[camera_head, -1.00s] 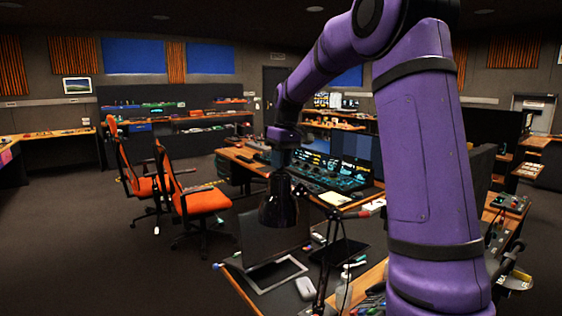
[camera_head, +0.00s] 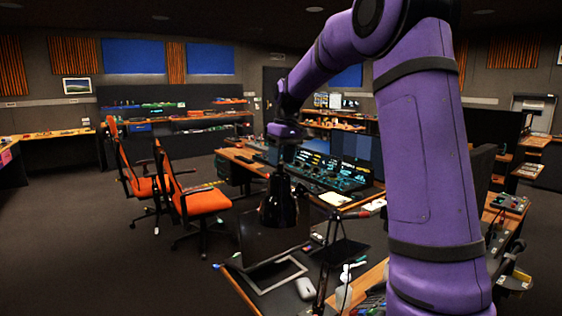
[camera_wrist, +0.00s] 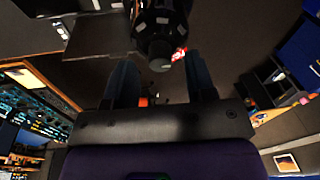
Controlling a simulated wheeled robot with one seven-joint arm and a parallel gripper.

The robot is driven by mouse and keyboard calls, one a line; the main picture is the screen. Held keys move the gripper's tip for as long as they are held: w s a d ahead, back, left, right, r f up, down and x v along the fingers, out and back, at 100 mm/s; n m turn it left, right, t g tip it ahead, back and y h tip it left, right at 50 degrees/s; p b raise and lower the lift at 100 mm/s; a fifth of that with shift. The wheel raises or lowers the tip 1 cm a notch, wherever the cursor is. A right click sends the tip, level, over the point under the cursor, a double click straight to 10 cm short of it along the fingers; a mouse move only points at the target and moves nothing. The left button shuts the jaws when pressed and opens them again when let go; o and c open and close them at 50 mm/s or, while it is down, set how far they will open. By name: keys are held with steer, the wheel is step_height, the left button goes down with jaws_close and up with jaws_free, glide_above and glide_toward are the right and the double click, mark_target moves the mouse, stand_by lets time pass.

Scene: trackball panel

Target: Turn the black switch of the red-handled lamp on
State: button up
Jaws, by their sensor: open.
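A black desk lamp stands over the near desk in the head view; its shade (camera_head: 279,205) hangs just below my gripper (camera_head: 284,158). I cannot clearly make out the black switch.
A console with lit screens (camera_head: 330,166) stands behind. Orange chairs (camera_head: 207,202) stand left, with open floor (camera_head: 80,240) beyond them.

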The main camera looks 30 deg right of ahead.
step_height(320, 180, up, 10)
steer(key=d, duration=0.1)
steer(key=shift+s+f, duration=0.2)
stand_by(0.5)
